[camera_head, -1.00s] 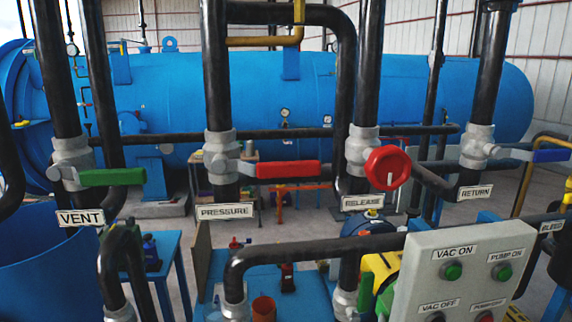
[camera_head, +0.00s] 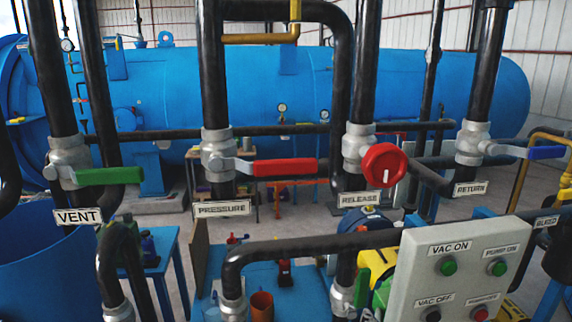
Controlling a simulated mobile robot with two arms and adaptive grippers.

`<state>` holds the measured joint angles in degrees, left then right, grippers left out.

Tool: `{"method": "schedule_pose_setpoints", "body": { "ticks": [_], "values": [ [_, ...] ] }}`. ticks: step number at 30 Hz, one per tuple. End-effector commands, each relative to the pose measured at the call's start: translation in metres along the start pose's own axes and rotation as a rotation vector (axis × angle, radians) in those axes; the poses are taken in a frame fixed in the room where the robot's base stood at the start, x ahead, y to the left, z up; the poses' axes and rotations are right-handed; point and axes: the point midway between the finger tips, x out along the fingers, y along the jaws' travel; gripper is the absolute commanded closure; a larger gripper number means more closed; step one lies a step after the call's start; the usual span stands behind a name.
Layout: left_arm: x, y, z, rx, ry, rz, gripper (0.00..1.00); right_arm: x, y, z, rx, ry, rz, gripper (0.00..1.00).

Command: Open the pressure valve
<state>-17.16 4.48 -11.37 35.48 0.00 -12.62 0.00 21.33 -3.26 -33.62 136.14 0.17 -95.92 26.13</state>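The pressure valve has a red lever handle (camera_head: 285,167) on a grey valve body (camera_head: 217,150), set in a vertical black pipe. The lever lies horizontal, pointing right, across the pipe. A white "PRESSURE" label (camera_head: 222,208) sits just below it. Neither of my grippers shows in the head view.
To the left is the green-handled vent valve (camera_head: 108,176). To the right are the round red release wheel (camera_head: 384,165) and the blue-handled return valve (camera_head: 545,153). A control panel (camera_head: 465,270) with buttons stands at front right. A blue tank (camera_head: 300,90) lies behind the pipes.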

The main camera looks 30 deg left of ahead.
Motion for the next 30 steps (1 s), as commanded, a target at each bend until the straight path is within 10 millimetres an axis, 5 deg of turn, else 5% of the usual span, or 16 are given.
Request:
{"method": "schedule_pose_setpoints", "body": {
  "ticks": [6,13,21,30],
  "values": [
    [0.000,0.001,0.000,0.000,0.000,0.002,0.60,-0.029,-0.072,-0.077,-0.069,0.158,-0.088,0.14],
    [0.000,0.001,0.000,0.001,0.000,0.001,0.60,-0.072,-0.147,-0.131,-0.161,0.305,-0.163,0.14],
    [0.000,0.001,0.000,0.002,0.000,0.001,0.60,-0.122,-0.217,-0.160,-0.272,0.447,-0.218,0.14],
    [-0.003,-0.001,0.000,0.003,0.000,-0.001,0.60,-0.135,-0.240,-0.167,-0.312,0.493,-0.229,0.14]
  ]
}}
